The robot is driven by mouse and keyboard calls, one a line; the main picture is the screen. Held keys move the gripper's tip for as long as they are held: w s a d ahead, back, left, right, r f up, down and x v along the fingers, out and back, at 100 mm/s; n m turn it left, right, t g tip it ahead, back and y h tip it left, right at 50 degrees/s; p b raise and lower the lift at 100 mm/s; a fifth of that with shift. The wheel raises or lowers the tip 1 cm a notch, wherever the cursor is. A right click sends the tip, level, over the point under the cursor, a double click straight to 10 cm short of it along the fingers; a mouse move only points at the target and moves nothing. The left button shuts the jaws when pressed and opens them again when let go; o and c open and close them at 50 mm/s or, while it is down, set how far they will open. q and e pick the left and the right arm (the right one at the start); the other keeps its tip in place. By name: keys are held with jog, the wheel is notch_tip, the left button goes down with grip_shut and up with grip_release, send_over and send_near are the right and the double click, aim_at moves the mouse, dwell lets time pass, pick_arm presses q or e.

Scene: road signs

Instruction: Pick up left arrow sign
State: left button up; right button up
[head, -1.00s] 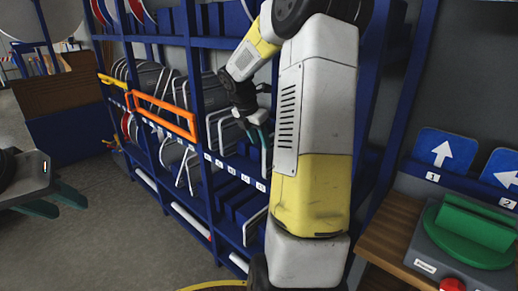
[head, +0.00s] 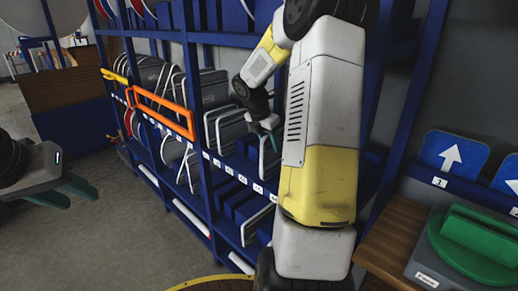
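The left arrow sign (head: 508,178) is a blue plate at the right edge of the head view, standing above label 2. It is cut off by the frame, so only part of its white arrow shows. My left gripper (head: 66,193) is at the left edge, open and empty over the floor, far from the sign. My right gripper (head: 268,136) is beside the blue rack, in front of its shelf with the framed stands, and also well away from the sign. Its teal fingers are small and partly overlap the rack, so I cannot tell their gap.
A grey box with a green handle (head: 478,241) rests on a wooden bench (head: 396,229) below the signs. The blue rack (head: 203,150) holds several stands and an orange frame (head: 160,112). Open floor (head: 130,225) lies at left.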

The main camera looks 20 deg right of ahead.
aim_at(272, 148)
jog(key=x, duration=0.4)
jog(key=shift+w, duration=0.1)
jog(key=shift+r, duration=0.1)
grip_shut()
dwell(1.1)
